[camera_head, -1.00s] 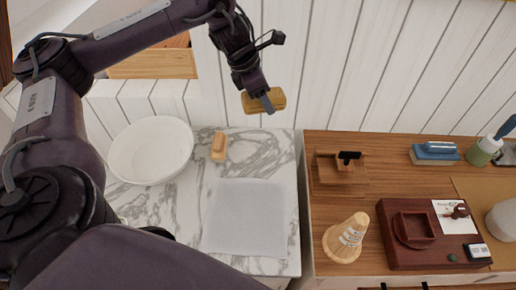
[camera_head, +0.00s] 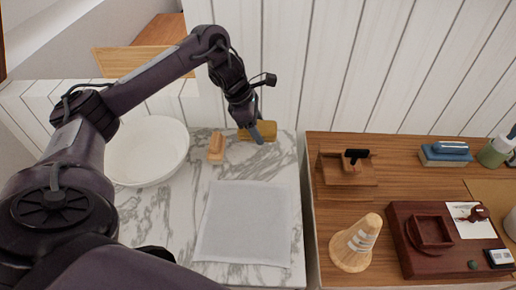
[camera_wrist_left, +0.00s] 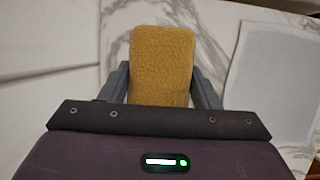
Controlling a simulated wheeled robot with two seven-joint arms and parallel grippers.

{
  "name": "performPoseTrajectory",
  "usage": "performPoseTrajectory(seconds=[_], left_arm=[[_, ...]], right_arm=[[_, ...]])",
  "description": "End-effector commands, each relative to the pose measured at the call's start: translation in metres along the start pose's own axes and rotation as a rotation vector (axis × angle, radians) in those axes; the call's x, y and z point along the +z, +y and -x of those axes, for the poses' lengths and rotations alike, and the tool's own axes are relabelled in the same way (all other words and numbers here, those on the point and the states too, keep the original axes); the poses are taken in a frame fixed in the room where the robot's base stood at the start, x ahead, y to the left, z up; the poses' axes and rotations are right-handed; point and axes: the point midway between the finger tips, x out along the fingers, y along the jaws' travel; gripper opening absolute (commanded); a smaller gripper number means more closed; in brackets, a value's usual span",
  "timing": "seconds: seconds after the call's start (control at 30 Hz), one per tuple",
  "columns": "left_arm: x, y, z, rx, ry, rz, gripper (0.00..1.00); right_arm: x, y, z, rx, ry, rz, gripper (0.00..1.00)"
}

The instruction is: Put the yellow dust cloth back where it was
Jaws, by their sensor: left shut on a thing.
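The yellow dust cloth (camera_head: 268,131) is a small, fuzzy, mustard-coloured pad at the back right of the marble top (camera_head: 180,240), near the white panelled wall. My left gripper (camera_head: 258,133) is shut on it from above. In the left wrist view the cloth (camera_wrist_left: 162,65) sits between the two grey fingers, with marble behind it. I cannot tell whether the cloth touches the marble. My right gripper is not in view.
A pale grey sheet (camera_head: 245,222) lies in front. A wooden surface on the right holds a wooden cone (camera_head: 356,243), a small wooden holder (camera_head: 346,170) and a dark red box (camera_head: 445,240).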

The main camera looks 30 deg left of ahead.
Motion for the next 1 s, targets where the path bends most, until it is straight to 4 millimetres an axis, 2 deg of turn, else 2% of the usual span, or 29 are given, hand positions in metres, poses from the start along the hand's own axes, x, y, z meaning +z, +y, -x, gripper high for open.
performPoseTrajectory(seconds=[0.03, 0.23, 0.43, 0.73, 0.77, 0.9, 1.0], left_arm=[[-0.004, -0.001, -0.012, -0.004, -0.001, 0.003, 0.35], [-0.010, 0.000, -0.025, -0.001, -0.001, 0.001, 0.35], [-0.021, -0.001, -0.052, -0.002, -0.002, 0.002, 0.35], [-0.023, 0.000, -0.056, 0.002, 0.000, 0.000, 0.35], [-0.023, 0.000, -0.056, 0.001, 0.000, 0.000, 0.57], [-0.023, 0.000, -0.056, 0.001, 0.000, 0.001, 0.76], [-0.023, 0.000, -0.056, 0.001, 0.000, 0.000, 0.78]], right_arm=[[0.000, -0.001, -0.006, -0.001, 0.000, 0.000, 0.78], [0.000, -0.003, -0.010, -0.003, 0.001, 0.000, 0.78], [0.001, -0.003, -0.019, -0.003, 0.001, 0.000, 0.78], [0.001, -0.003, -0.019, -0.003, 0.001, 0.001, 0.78], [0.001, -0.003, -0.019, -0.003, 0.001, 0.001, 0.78], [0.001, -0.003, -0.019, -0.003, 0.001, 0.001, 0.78], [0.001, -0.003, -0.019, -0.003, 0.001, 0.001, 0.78]])
